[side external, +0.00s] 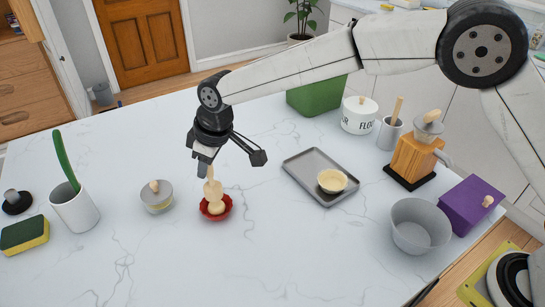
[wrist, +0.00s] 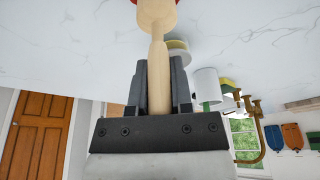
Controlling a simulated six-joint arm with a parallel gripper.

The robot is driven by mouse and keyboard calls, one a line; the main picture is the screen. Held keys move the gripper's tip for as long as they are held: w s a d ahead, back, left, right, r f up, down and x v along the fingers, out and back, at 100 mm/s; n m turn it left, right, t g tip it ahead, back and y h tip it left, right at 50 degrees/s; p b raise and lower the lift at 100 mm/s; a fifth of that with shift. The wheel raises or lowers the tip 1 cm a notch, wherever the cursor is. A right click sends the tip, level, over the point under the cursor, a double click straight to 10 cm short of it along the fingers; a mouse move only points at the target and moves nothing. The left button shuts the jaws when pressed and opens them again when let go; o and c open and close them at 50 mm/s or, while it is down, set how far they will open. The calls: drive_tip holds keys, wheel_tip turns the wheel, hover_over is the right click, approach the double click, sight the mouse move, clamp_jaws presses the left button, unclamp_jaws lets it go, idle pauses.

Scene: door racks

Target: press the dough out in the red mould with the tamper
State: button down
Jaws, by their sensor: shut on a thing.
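The wooden tamper (side external: 213,188) stands roughly upright, with its lower end over the red mould (side external: 202,213). My gripper (side external: 206,170) is shut on the tamper's upper handle. In the wrist view the tamper (wrist: 157,50) runs between the two dark fingers of my gripper (wrist: 158,75), with its wide end away from me. Pale dough (side external: 217,208) shows in the red mould under the tamper. Whether the tamper touches it, I cannot tell. Only a sliver of red shows at the wrist view's top edge.
A grey tray (side external: 305,165) holds a pale filled mould (side external: 331,181). A grey bowl (side external: 420,227), purple box (side external: 465,205) and wooden grinder (side external: 412,160) stand right. The front counter is clear.

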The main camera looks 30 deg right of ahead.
sight(209, 174)
drive_tip(key=shift+f, duration=0.15)
drive_tip(key=shift+f, duration=0.75)
drive_tip(key=shift+f, duration=0.75)
idle(1.8)
drive_tip(key=shift+r, duration=0.85)
drive_tip(key=shift+f, duration=1.25)
idle(1.3)
drive_tip(key=shift+r, duration=1.25)
